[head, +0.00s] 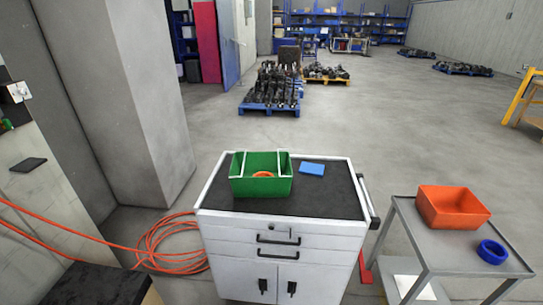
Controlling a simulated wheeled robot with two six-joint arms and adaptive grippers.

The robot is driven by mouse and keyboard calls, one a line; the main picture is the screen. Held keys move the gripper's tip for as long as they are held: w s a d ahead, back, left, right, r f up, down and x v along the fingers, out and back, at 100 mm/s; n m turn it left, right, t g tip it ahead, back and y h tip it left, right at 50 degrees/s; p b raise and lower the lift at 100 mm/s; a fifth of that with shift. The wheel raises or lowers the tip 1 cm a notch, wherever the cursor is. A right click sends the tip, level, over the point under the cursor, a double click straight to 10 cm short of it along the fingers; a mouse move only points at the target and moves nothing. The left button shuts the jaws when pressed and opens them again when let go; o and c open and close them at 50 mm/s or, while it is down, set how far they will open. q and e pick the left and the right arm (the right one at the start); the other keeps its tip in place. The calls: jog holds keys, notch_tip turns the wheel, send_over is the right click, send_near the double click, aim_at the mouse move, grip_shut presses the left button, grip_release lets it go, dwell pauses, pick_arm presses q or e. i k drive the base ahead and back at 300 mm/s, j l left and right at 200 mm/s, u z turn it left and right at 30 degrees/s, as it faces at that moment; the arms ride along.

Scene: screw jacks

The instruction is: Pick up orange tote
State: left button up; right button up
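The orange tote (455,208) is an open, box-like bin. It sits upright on the grey metal cart (462,255) at the right of the head view. Its inside looks empty, though the bottom is only partly visible. Neither of my grippers shows in the head view, so I cannot see where they are relative to the tote.
A blue ring (492,252) lies on the cart near the tote. Left of it, a white drawer cabinet (281,240) carries a green tote (261,187) with an orange ring inside and a blue block (312,169). An orange hose (170,245) coils on the floor.

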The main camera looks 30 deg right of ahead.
aim_at(443, 208)
jog(key=z, duration=2.3)
